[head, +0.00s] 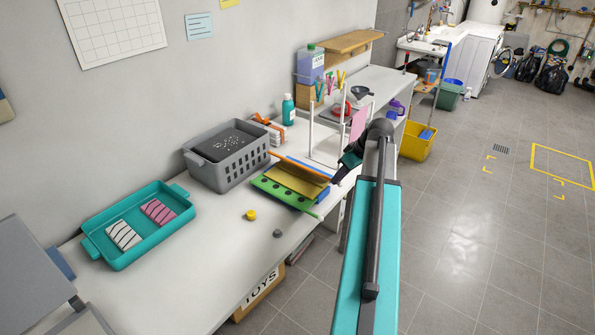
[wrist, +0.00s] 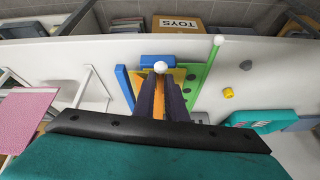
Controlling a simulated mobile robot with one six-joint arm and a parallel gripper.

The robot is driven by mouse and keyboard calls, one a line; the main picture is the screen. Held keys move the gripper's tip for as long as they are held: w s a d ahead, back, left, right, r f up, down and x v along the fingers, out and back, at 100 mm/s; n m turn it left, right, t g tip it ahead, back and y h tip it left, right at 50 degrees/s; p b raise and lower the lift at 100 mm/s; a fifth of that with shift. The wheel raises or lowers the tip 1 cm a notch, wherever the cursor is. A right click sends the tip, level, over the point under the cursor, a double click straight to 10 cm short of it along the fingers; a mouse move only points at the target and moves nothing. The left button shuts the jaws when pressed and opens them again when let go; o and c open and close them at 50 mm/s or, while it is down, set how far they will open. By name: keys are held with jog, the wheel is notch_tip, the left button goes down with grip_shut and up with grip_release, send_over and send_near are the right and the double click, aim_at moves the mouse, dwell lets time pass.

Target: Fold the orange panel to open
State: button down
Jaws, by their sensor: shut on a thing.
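A folding toy with green, yellow, orange and blue panels lies on the white bench. In the head view the orange panel (head: 287,162) shows as a thin strip behind the yellow panel (head: 296,180), with a blue strip (head: 308,166) beyond it. The green panel (head: 283,192) with dark round spots is at the front. My gripper (head: 339,177) is at the toy's right end. In the wrist view my gripper (wrist: 161,88) is shut on the orange panel (wrist: 159,103), which shows between the dark fingers. A white ball knob (wrist: 160,67) sits at the fingertips.
A grey basket (head: 230,160), a teal tray (head: 140,228) and a white rack (head: 312,135) stand around the toy. A yellow disc (head: 251,215) and a small grey knob (head: 277,233) are on the bench in front. The floor to the right is mostly clear.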

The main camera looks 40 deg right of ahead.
jog(key=shift+w+d+r, duration=0.15)
jog(key=shift+d+r, duration=0.25)
jog(key=shift+d, duration=0.3)
jog(key=shift+w+d+r, duration=0.15)
jog(key=shift+d, duration=0.4)
jog(key=shift+w+d+r, duration=0.1)
jog(key=shift+d+r, duration=0.05)
jog(key=shift+d, duration=0.4)
jog(key=shift+w+d, duration=0.15)
jog(key=shift+d, duration=0.4)
jog(key=shift+w+d, duration=0.15)
jog(key=shift+d, duration=0.4)
jog(key=shift+d, duration=0.1)
